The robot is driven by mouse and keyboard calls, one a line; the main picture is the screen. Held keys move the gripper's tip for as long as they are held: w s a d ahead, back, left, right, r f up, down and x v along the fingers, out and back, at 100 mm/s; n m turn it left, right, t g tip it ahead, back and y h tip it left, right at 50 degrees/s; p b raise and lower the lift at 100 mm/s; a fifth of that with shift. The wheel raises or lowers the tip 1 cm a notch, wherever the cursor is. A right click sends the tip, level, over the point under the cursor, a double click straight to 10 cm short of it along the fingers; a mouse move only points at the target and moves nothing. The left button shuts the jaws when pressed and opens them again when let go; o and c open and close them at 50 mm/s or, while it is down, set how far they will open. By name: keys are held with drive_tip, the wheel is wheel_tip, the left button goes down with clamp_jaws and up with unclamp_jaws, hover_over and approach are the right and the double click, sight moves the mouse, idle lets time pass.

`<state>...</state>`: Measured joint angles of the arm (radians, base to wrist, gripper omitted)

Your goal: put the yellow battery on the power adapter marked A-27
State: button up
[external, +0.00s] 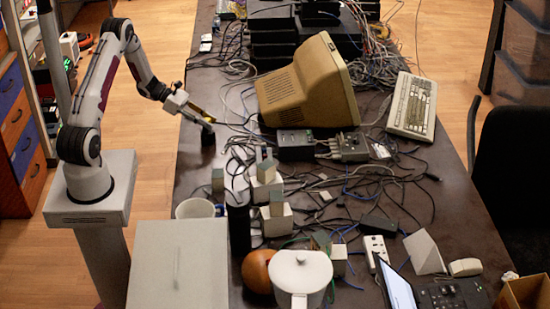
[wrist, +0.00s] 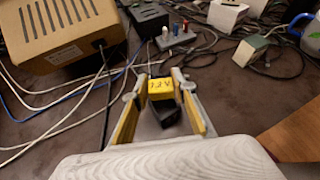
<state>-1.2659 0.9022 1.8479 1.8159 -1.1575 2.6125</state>
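The yellow battery (wrist: 160,88), with dark lettering I cannot read surely, shows between the fingertips in the wrist view. A black block (wrist: 168,116) shows just below it. In the external view a black block (external: 208,136) stands on the table under my gripper (external: 203,114). My gripper (wrist: 159,82) looks open, a finger on either side of the battery; contact is not clear. White adapter-like blocks with grey-green tops (external: 266,170), (external: 277,206) stand mid-table, and others show in the wrist view (wrist: 250,50). I cannot read A-27 on any.
A beige monitor (external: 308,85) and keyboard (external: 411,105) stand beyond the gripper. Black boxes (external: 294,146) and tangled cables crowd the table's middle. A white mug (external: 195,208), black cylinder (external: 239,228) and white lidded pot (external: 300,275) stand nearer. The table's left strip (external: 192,170) is mostly bare.

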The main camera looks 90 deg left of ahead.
drive_tip(key=shift+o, duration=1.1)
drive_tip(key=shift+r, duration=0.15)
drive_tip(key=shift+s+a+r, duration=0.1)
drive_tip(key=v, duration=1.1)
drive_tip(key=shift+s+r, duration=0.2)
drive_tip(key=shift+s, duration=0.1)
drive_tip(key=shift+w, duration=0.1)
